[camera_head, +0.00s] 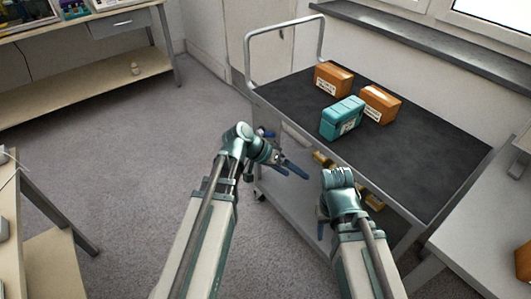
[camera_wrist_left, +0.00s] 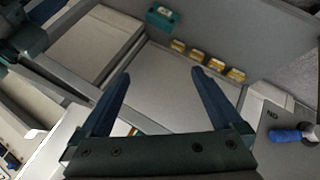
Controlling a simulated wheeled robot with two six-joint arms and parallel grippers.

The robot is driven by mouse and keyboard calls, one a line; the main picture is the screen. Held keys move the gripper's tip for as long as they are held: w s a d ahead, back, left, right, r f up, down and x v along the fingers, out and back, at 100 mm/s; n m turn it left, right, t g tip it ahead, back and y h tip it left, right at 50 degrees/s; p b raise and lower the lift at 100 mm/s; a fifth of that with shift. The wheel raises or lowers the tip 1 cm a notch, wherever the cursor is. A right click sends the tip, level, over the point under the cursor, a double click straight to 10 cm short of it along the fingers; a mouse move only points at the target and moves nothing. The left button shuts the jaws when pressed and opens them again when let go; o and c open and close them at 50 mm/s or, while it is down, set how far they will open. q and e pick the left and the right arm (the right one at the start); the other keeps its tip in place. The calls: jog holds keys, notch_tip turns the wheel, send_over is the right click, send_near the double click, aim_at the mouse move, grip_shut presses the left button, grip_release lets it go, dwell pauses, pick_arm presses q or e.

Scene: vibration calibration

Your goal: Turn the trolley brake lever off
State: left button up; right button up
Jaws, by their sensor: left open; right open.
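The trolley (camera_head: 425,165) has a dark top and a metal push handle at its far left end. A blue-handled lever (camera_head: 265,133), which looks like the brake lever, shows small at the trolley's left end, just beyond my left wrist. In the left wrist view the blue lever (camera_wrist_left: 292,135) lies at the right edge, on a grey panel with partly readable lettering. My left gripper (camera_head: 296,170) is open and empty beside the trolley's near side; its spread fingers (camera_wrist_left: 161,76) do not touch the lever. My right gripper (camera_head: 322,214) is lower right, its fingers mostly hidden.
Two brown boxes (camera_head: 333,78) (camera_head: 380,104) and a teal case (camera_head: 342,118) stand on the trolley top. Several yellow-orange items (camera_wrist_left: 205,64) sit on its lower level. A bench (camera_head: 85,95) stands back left, a pale table (camera_head: 480,230) right. Floor left of the trolley is clear.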

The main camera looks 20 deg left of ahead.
pick_arm(q)
jog(key=w+a+f+t+h+b, duration=0.2)
jog(key=w+a+f+t+b, duration=0.2)
jog(key=w+a+f+b, duration=0.25)
jog(key=n+t+b, duration=0.2)
jog(key=t+b, duration=0.5)
jog(key=b, duration=0.7)
send_near(267, 135)
jog(key=shift+h, duration=0.3)
jog(key=x, duration=0.8)
jog(key=shift+w+d+f, duration=0.2)
pick_arm(e)
notch_tip(267, 135, down, 23)
pick_arm(q)
grip_shut()
